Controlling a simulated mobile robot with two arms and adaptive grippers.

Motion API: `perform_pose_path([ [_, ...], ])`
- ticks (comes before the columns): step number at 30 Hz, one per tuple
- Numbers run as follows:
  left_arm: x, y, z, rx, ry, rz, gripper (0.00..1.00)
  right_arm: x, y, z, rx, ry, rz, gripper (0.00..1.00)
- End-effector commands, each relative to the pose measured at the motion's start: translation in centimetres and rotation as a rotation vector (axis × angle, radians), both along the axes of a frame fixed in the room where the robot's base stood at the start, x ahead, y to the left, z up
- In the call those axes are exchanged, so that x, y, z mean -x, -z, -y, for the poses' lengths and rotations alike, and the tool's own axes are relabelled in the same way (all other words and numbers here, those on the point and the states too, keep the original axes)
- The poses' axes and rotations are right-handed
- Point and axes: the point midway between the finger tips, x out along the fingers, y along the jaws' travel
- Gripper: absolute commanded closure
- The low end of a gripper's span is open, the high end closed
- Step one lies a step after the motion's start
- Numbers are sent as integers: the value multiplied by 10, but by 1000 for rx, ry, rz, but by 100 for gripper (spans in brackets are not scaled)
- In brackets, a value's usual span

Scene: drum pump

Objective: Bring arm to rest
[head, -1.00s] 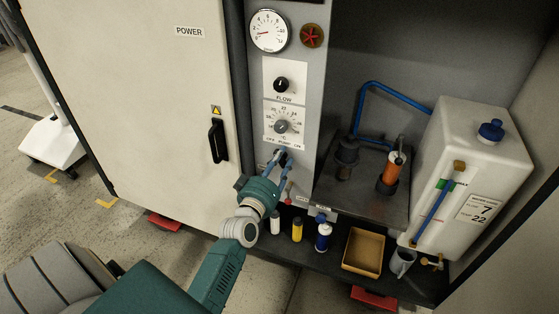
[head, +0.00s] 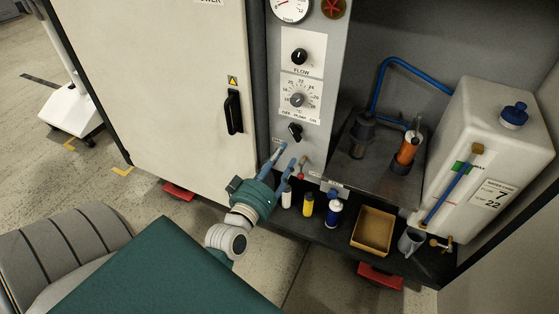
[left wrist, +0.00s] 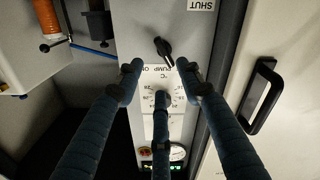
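My left gripper (head: 283,158) is in front of the grey control panel (head: 283,117), just below the black pump switch (head: 295,131). Its blue fingers are spread with nothing between them, and no finger appears to touch the switch. In the left wrist view the open fingers (left wrist: 159,82) point at the panel. The pump switch also shows there (left wrist: 163,47), beyond the fingertips, with its handle slanted. The temperature dial (head: 297,99) and the flow knob (head: 302,56) sit above the switch. My right gripper is not in view.
A white cabinet door with a black handle (head: 233,112) is left of the panel. Below stand several bottles, including a yellow one (head: 307,204), and a tan tray (head: 373,230). A white tank (head: 482,160) is at the right. Open floor lies in front.

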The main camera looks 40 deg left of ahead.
Motion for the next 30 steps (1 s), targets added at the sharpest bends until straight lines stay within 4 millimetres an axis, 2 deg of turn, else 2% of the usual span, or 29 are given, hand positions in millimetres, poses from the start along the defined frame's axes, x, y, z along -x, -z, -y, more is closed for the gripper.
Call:
perform_pose_path([
  [5, 10, -1, 2, 0, 0, 1, 62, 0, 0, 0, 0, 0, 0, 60],
  [22, 10, 4, 4, -2, 5, -11, 62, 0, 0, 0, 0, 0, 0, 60],
  [23, 9, 9, 6, -4, 11, -23, 62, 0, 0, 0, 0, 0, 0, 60],
  [26, 8, 41, 22, -20, 51, -105, 62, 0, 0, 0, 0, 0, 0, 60],
  [29, 12, 98, 49, -54, 124, -253, 62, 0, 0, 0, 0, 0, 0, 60],
  [30, 18, 125, 61, -72, 161, -324, 62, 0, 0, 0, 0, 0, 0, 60],
])
